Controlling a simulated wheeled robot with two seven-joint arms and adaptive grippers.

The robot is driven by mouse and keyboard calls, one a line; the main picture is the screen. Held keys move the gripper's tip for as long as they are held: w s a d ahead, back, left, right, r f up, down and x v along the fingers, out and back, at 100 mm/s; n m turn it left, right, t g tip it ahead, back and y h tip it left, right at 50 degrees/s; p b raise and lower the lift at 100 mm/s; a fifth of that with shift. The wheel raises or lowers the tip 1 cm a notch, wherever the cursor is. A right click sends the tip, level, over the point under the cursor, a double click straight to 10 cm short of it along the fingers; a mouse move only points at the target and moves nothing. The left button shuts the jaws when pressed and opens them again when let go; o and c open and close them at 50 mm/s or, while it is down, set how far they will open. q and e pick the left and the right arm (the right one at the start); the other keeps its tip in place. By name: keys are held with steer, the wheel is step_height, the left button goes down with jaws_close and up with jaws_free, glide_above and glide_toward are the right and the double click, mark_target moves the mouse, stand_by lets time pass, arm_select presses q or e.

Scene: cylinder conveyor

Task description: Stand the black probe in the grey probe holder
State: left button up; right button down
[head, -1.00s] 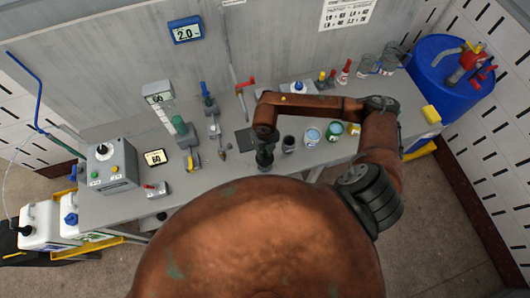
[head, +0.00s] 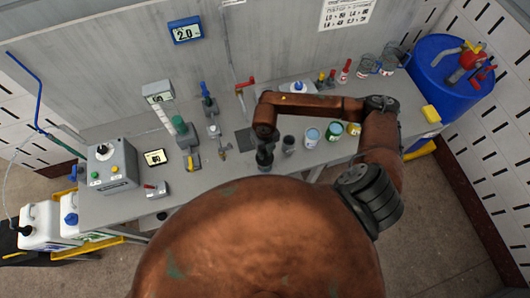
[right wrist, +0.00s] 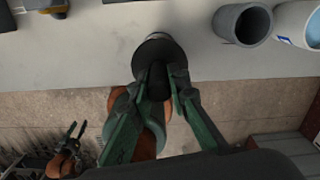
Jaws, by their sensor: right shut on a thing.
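My right gripper (head: 264,163) is at the front edge of the bench, left of the cups. In the right wrist view its green fingers (right wrist: 160,88) are shut on the black probe (right wrist: 158,48), which shows a wide round dark collar end. The grey probe holder (head: 289,143), a hollow open cylinder, stands just right of the gripper; it also shows in the right wrist view (right wrist: 243,24), apart from the probe. The probe's far end is hidden. My left gripper (right wrist: 72,135) shows small at the lower left of the wrist view, fingers apart; the head view does not show it.
A blue-and-white cup (head: 312,136) and other cups stand right of the holder. A dark flat pad (head: 244,138) lies behind the gripper. Valves and a grey control box (head: 110,168) are to the left. A blue drum (head: 437,75) stands at the right end.

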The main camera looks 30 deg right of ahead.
steer(key=shift+r+p, duration=1.2)
steer(key=shift+r, duration=1.2)
steer(key=shift+r+p, duration=1.2)
steer(key=shift+r, duration=1.2)
